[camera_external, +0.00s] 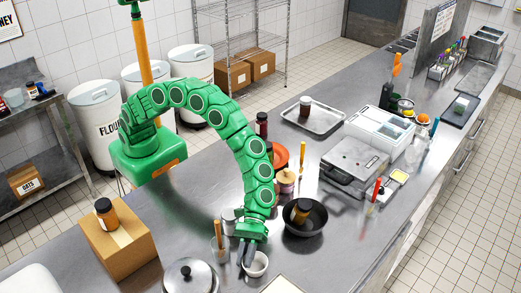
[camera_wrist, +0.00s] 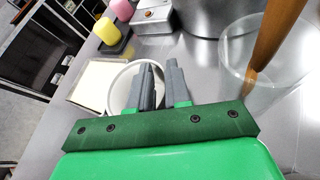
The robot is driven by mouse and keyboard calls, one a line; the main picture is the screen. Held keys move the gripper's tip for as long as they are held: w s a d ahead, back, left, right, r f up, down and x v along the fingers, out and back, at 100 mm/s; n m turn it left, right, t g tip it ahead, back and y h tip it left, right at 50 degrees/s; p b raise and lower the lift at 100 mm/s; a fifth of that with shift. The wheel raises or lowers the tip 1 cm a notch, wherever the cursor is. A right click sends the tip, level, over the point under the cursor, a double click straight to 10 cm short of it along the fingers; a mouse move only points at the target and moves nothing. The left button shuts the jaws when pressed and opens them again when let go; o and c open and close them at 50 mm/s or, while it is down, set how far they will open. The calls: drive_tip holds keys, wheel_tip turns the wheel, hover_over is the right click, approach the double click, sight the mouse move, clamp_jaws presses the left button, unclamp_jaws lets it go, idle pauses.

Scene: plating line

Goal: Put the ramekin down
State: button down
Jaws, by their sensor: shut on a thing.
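The ramekin (camera_external: 256,265) is a small white round cup at the near side of the steel counter (camera_external: 335,262). My gripper (camera_external: 247,256) points down at its left side and is shut on its wall. In the wrist view the ramekin's pale rim (camera_wrist: 111,84) shows behind the gripper (camera_wrist: 162,84). One finger is over the cup's inside and the other is outside its right wall. The fingers hide part of the ramekin. I cannot tell whether its base touches the counter.
A clear glass with a wooden handle (camera_external: 218,234) stands left of the ramekin, and a lidded pot (camera_external: 189,276) stands further left. A dark pan (camera_external: 318,223) holding a jar is behind right. A pale square board (camera_wrist: 97,84) lies close by. Bare counter is to the right.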

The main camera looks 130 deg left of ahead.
drive_tip(key=c, duration=1.1)
unclamp_jaws()
drive_tip(key=shift+o, duration=0.2)
drive_tip(key=shift+s+a+r, duration=0.15)
drive_tip(key=shift+a+r, duration=0.1)
drive_tip(key=shift+a, duration=0.15)
drive_tip(key=v, duration=1.1)
